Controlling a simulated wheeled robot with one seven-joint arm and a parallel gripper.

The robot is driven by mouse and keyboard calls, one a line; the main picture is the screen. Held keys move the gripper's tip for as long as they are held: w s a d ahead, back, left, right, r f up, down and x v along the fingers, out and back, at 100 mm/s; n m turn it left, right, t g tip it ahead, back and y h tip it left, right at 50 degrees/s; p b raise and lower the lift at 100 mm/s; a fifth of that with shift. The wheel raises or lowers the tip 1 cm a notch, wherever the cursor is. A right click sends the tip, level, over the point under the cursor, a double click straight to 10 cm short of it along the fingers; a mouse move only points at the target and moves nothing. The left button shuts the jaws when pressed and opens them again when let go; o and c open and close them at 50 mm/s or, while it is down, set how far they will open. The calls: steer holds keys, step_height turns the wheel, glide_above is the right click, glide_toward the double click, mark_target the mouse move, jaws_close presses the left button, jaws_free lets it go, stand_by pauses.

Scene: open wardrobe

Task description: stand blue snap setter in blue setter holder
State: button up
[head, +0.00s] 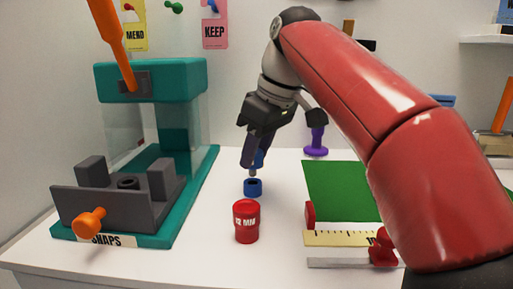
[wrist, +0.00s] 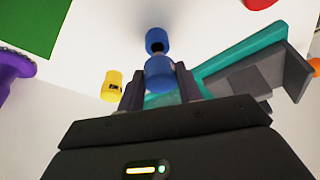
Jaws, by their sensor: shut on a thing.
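The blue setter holder (head: 253,187) is a short blue cup with a dark hole in its top, standing on the white table. My gripper (head: 252,160) is above it and shut on the blue snap setter (head: 259,158). In the head view the setter is mostly hidden by the fingers, and its thin grey tip points down just over the holder. In the wrist view the blue setter (wrist: 159,74) sits between the two fingers (wrist: 160,88), with the holder (wrist: 157,41) just beyond it. I cannot tell whether the tip has entered the hole.
A red pot (head: 246,222) stands in front of the holder. A teal press (head: 150,82) with orange handles is at left. A green mat (head: 340,188) and a ruler (head: 340,239) lie at right. A purple piece (head: 316,142) stands behind. A yellow piece (wrist: 112,86) shows in the wrist view.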

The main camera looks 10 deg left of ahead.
mark_target(257, 166)
steer(key=shift+f+b, duration=1.15)
steer(key=shift+f, duration=0.45)
steer(key=o, duration=1.2)
steer(key=shift+c, duration=0.2)
steer(key=p+v, duration=0.3)
steer(key=v, duration=0.4)
steer(key=shift+d+r, duration=0.1)
steer(key=shift+r, duration=0.25)
